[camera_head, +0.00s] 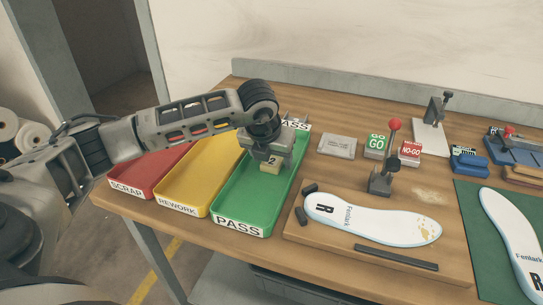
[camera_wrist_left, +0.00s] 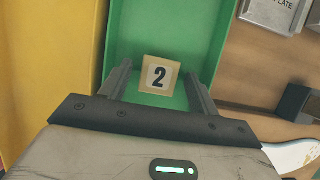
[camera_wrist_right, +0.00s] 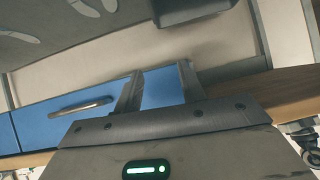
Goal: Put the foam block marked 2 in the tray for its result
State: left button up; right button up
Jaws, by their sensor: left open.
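The foam block marked 2 (camera_head: 271,166) is a small yellow cube at the green PASS tray (camera_head: 232,223), under my left gripper (camera_head: 272,158). In the left wrist view the block (camera_wrist_left: 160,75) shows its 2 upward, over the green floor. My left gripper's fingers (camera_wrist_left: 160,85) are open on either side of it, with gaps between. I cannot tell whether the block touches the tray floor. My right gripper (camera_wrist_right: 157,85) shows only in its wrist view, open and empty. The yellow REWORK tray (camera_head: 190,190) and red SCRAP tray (camera_head: 145,177) stand left of the PASS tray.
A wooden board (camera_head: 330,252) with a white insole (camera_head: 375,220) lies right of the trays. A red-knobbed clamp (camera_head: 383,175) stands behind it. A grey plate (camera_head: 337,146), a green GO block (camera_head: 377,146) and a red NO-GO block (camera_head: 410,152) lie farther back.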

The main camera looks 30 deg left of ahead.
pick_arm(q)
jog(key=b+v, duration=0.1)
jog(key=v, duration=1.1)
jog(key=shift+s+f, duration=0.1)
